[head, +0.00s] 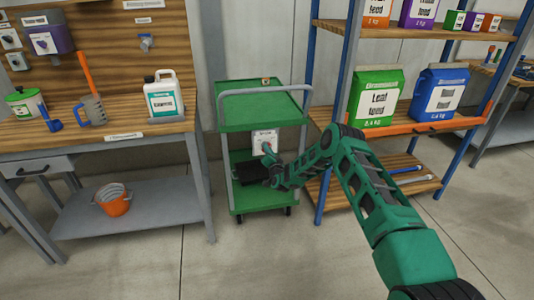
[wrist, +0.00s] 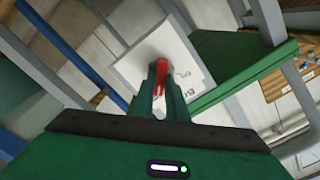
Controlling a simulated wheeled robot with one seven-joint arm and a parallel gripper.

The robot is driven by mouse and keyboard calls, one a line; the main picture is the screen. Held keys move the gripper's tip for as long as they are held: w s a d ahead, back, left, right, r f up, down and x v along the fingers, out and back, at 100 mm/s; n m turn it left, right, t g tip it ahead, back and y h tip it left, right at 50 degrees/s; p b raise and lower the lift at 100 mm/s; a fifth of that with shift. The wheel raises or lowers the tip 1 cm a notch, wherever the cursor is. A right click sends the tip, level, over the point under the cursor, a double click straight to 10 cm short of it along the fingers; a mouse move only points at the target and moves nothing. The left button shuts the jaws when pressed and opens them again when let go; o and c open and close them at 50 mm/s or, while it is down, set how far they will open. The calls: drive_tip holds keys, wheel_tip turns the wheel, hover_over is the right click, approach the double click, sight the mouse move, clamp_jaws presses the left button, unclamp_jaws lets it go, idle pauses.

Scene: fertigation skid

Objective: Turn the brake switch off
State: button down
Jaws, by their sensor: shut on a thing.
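The brake switch is a white plate (head: 265,140) on the green cart (head: 262,107), with partly readable lettering. In the wrist view the plate (wrist: 143,52) appears tilted, with a red lever (wrist: 161,78) standing out from it. My gripper (wrist: 160,92) is at the plate, with its green fingers shut on the red lever. The fingers hide part of the lever. In the head view my gripper (head: 268,151) reaches the plate from below, and the lever is too small to make out.
The cart stands between a wooden workbench (head: 110,138) on the left and a blue-framed shelf rack (head: 345,90) on the right. The rack holds green (head: 376,95) and blue (head: 436,93) feed bags. Floor in front is clear.

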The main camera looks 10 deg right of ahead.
drive_tip(key=shift+f, duration=0.2)
drive_tip(key=c, duration=1.8)
unclamp_jaws()
drive_tip(key=shift+o, duration=0.2)
drive_tip(key=shift+r, duration=0.1)
drive_tip(key=shift+s, duration=0.15)
drive_tip(key=s, duration=1)
drive_tip(key=shift+s, duration=0.25)
